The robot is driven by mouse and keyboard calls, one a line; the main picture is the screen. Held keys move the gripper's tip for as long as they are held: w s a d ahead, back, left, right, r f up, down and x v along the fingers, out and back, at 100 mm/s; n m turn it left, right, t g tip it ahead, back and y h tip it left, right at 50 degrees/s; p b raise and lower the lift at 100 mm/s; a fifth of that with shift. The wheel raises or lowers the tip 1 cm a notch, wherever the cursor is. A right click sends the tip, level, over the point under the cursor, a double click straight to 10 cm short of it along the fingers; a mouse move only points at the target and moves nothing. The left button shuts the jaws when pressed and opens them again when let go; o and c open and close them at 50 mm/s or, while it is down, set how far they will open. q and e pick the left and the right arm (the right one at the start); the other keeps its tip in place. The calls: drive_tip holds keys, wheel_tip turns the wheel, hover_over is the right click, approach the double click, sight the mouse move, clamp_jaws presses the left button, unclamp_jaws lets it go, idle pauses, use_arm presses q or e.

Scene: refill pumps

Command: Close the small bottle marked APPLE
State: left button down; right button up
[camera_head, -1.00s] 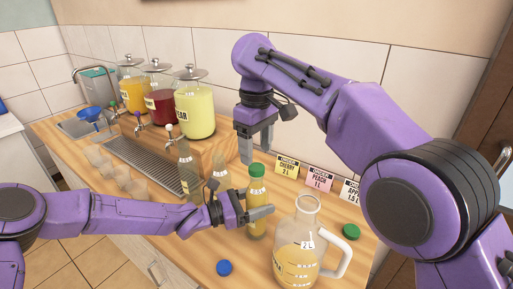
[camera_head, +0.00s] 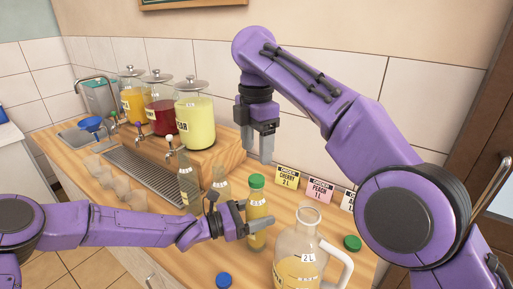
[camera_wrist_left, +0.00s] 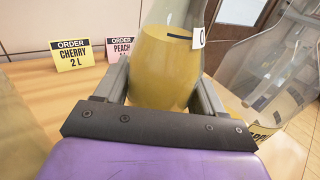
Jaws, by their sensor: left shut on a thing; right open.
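A small bottle (camera_head: 258,207) of yellow juice stands on the counter with a green cap (camera_head: 257,181) on its mouth. No APPLE marking is readable on it; the wrist view shows the yellow-filled bottle (camera_wrist_left: 165,65) with only a label's edge. My left gripper (camera_head: 257,229) is shut on its body, a finger on each side. My right gripper (camera_head: 258,146) is open and empty, above the cap and apart from it. I cannot tell whether the cap is fully tight.
A glass jug (camera_head: 297,250) marked 2 L stands right of the bottle. A loose green cap (camera_head: 352,243) and a blue cap (camera_head: 223,280) lie on the counter. Clear bottles (camera_head: 189,188) stand left. Order cards (camera_head: 287,179) line the wall; juice dispensers (camera_head: 194,113) stand behind.

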sight(257, 178)
wheel_tip(257, 178, down, 8)
drive_tip(key=shift+r, duration=0.1)
idle(0.4)
drive_tip(key=c, duration=1.1)
